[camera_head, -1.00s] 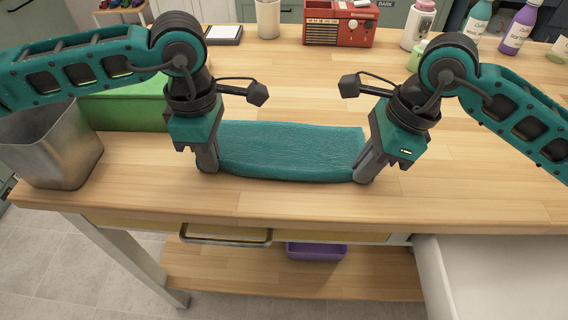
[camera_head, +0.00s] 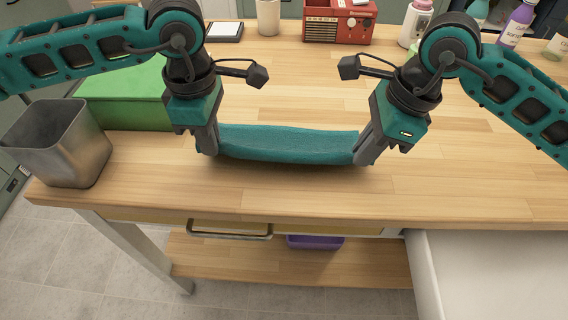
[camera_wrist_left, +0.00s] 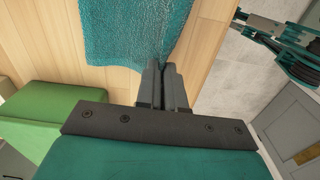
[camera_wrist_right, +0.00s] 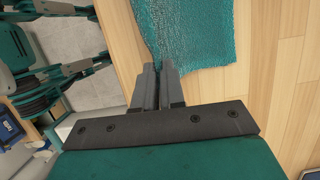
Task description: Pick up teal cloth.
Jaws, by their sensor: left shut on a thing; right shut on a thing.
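The teal cloth (camera_head: 288,144) hangs between my two grippers in the head view, sagging slightly in the middle, near the table's front edge. My left gripper (camera_head: 208,153) is shut on its left end. My right gripper (camera_head: 365,162) is shut on its right end. The left wrist view shows the closed fingers (camera_wrist_left: 163,66) pinching a corner of the cloth (camera_wrist_left: 140,30). The right wrist view shows the closed fingers (camera_wrist_right: 158,68) on the other corner of the cloth (camera_wrist_right: 190,30). A shadow lies under the cloth, and its middle seems just above the table.
The wooden table (camera_head: 290,195) is clear in front of the cloth. A green box (camera_head: 125,97) and a metal bin (camera_head: 62,142) stand at the left. A red radio (camera_head: 338,22), a white cup (camera_head: 268,17) and several bottles (camera_head: 518,25) stand at the back.

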